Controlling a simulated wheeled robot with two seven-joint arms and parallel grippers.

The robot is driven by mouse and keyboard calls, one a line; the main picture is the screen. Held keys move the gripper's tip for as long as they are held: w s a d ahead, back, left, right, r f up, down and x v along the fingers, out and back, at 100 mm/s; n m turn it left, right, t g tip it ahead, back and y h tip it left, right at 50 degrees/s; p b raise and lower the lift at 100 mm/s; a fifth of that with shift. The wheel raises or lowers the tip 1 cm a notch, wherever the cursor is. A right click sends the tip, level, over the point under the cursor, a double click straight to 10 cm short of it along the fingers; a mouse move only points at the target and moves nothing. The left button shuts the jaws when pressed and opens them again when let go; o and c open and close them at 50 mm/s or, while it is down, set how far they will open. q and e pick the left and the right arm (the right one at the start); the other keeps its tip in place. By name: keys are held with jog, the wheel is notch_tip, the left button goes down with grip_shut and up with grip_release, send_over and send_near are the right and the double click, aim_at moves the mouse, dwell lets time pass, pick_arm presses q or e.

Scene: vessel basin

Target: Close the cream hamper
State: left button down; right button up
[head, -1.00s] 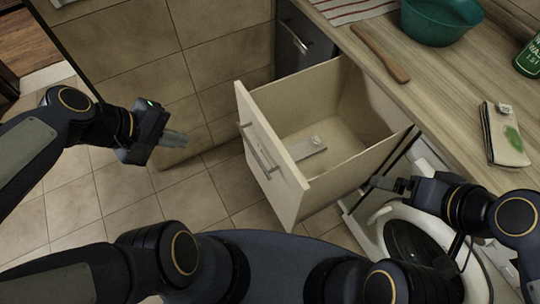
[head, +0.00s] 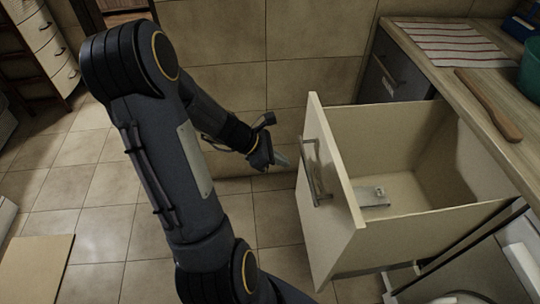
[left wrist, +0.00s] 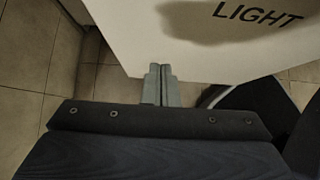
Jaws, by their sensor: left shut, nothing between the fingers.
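The cream hamper (head: 335,235) is a deep drawer pulled out from under the counter, with its open top showing. Its front panel faces left and carries a metal bar handle (head: 316,172). A small pale block with a grey piece (head: 372,196) lies inside on the floor. My left gripper (head: 284,160) is shut and empty, just left of the front panel near the handle. In the left wrist view the shut fingers (left wrist: 161,72) point at a pale panel (left wrist: 150,35) marked LIGHT; I cannot tell whether they touch it. My right gripper is out of view.
The wooden counter (head: 440,62) runs along the right, with a striped cloth (head: 445,40), a wooden utensil (head: 488,105) and part of a green bowl (head: 531,70). A dark drawer front (head: 385,80) sits behind the hamper. A white appliance is at lower right. Tiled floor (head: 100,195) is open on the left.

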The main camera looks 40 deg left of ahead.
pick_arm(q)
jog(key=shift+w+d+f, duration=0.25)
jog(key=shift+w+d, duration=0.6)
jog(key=shift+w, duration=0.15)
jog(key=shift+w+d+f, duration=0.25)
jog(key=shift+w+d, duration=0.55)
jog(key=shift+w, duration=0.15)
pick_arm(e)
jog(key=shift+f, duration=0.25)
